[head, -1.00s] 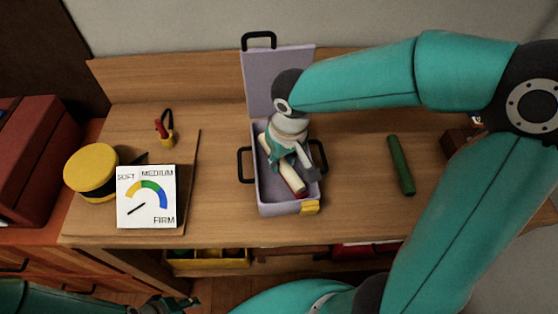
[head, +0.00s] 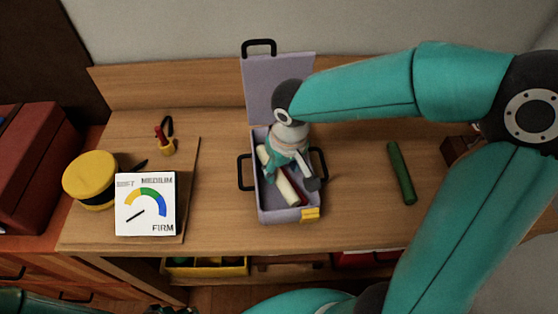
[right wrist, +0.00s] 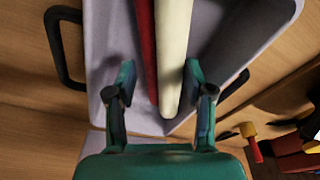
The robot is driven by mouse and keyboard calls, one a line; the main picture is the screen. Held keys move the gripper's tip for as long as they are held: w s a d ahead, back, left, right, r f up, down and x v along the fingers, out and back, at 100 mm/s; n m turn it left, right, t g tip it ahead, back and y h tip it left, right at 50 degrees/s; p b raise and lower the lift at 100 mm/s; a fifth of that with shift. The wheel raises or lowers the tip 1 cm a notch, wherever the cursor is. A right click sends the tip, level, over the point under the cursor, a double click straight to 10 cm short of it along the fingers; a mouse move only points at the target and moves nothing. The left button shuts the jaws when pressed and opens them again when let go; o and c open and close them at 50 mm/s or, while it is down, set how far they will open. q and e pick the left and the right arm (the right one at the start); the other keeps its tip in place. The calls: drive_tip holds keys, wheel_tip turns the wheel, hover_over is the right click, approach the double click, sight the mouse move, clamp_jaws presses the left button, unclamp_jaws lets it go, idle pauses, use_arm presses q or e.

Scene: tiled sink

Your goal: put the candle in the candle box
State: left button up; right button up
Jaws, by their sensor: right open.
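A cream candle (head: 287,192) lies lengthwise in the open lavender candle box (head: 283,217), beside a thin red stick (head: 298,190). In the right wrist view the cream candle (right wrist: 173,60) and the red stick (right wrist: 147,60) lie side by side. My right gripper (head: 290,177) is over the box, pointing down. Its open fingers (right wrist: 160,78) are on either side of the two, with gaps showing. The gripper hides part of the candle in the head view. Only a dark scrap of my left gripper (head: 172,310) shows at the bottom edge.
The box lid (head: 277,85) stands open at the back. A green cylinder (head: 401,172) lies to the right.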

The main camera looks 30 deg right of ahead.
drive_tip(key=shift+r, duration=0.4)
wheel_tip(320, 180, up, 12)
drive_tip(key=s+p, duration=0.1)
drive_tip(key=shift+s+f, duration=0.25)
drive_tip(key=shift+s, duration=0.15)
